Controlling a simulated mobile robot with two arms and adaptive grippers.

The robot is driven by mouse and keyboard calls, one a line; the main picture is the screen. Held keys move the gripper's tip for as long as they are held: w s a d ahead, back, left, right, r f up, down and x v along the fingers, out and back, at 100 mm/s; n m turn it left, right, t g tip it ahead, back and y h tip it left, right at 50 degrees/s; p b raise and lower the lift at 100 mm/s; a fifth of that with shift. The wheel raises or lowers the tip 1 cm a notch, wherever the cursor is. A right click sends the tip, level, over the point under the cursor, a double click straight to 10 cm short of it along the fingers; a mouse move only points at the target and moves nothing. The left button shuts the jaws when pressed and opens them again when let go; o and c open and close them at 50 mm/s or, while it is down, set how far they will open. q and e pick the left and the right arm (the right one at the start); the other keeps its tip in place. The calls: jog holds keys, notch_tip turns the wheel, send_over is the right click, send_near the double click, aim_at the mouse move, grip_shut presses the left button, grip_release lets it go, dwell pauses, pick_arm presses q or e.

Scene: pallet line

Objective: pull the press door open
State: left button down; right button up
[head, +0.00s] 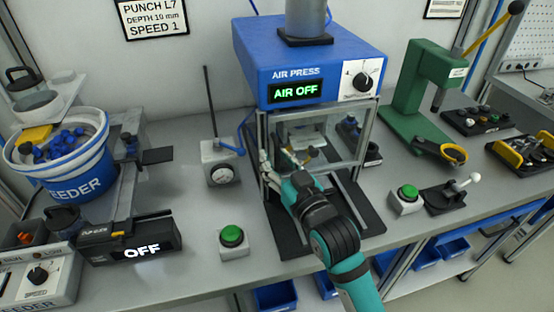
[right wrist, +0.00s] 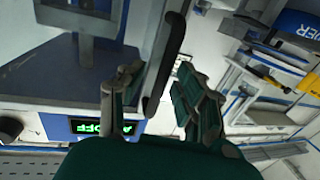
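The air press (head: 310,60) stands at the back middle of the bench, with a blue head and a lit "AIR OFF" display. Its clear, metal-framed press door (head: 345,148) is below the head and appears closed. My right gripper (head: 272,165) is at the left front of the door, partly hiding it. In the right wrist view, a black door handle (right wrist: 165,60) runs between the spread fingers of my right gripper (right wrist: 163,95), nearer the left finger. The fingers look open, with a clear gap on the right. My left gripper is out of view.
Green buttons (head: 233,237) (head: 408,193) stand left and right of the press front. A dial gauge stand (head: 220,165) is to the left and a green hand press (head: 415,90) to the right. A blue-and-white feeder bowl (head: 75,175) is at far left.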

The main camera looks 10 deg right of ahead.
grip_shut()
dwell(0.3)
dwell(0.3)
